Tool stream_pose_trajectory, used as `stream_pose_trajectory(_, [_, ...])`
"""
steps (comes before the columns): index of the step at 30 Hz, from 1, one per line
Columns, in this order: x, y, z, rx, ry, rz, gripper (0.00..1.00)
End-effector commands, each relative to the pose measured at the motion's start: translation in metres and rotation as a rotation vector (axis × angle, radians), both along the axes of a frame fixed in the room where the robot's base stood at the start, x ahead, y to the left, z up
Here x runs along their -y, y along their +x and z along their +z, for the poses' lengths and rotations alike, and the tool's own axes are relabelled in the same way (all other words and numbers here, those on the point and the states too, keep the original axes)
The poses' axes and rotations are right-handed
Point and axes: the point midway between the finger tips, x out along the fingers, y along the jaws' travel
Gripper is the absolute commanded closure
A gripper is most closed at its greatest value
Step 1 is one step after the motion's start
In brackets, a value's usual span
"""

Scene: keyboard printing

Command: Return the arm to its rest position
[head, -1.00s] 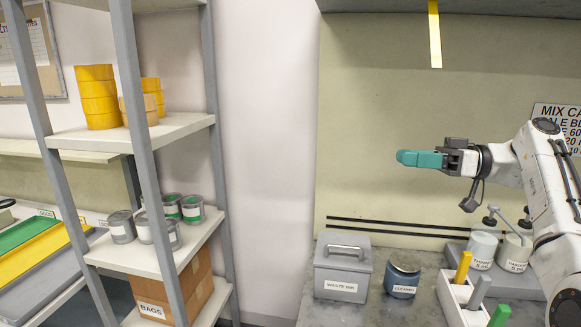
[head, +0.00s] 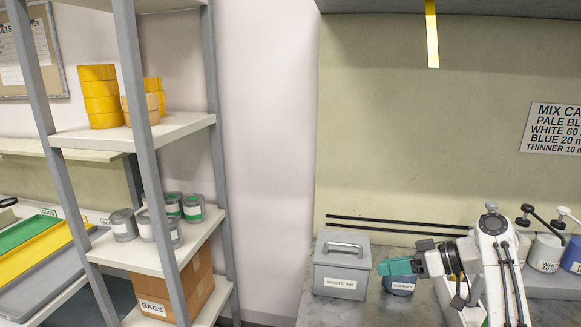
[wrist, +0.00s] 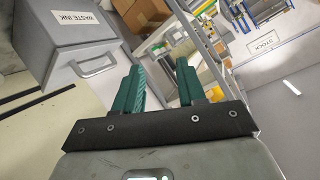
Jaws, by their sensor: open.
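My gripper (head: 384,267) has teal fingers and reaches leftward, low over the bench, in front of the blue-labelled cleaner jar (head: 401,285) in the head view. In the wrist view the two teal fingers of my gripper (wrist: 158,82) stand apart with nothing between them. My arm (head: 497,262) is folded low at the right of the head view and hides part of the bench.
A grey waste ink bin (head: 342,270) stands just left of my gripper; it also shows in the wrist view (wrist: 65,45). Pump containers (head: 545,252) stand at the right. A metal shelf (head: 150,258) with cans and tape rolls is at the left.

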Motion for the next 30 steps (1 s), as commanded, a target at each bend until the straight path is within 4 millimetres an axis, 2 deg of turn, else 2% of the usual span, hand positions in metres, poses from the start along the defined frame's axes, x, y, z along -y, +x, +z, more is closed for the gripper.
stream_pose_trajectory(1, [-0.004, -0.014, -0.030, -0.044, -0.042, -0.030, 0.60])
stream_pose_trajectory(6, [-0.007, -0.062, -0.105, -0.168, -0.182, -0.150, 0.60])
stream_pose_trajectory(12, [-0.005, -0.132, -0.166, -0.276, -0.340, -0.301, 0.60])
stream_pose_trajectory(15, [-0.003, -0.172, -0.186, -0.314, -0.414, -0.380, 0.60])
stream_pose_trajectory(21, [0.007, -0.253, -0.202, -0.360, -0.544, -0.542, 0.60])
stream_pose_trajectory(24, [0.013, -0.286, -0.200, -0.366, -0.592, -0.612, 0.60])
stream_pose_trajectory(30, [0.024, -0.339, -0.187, -0.368, -0.658, -0.722, 0.60])
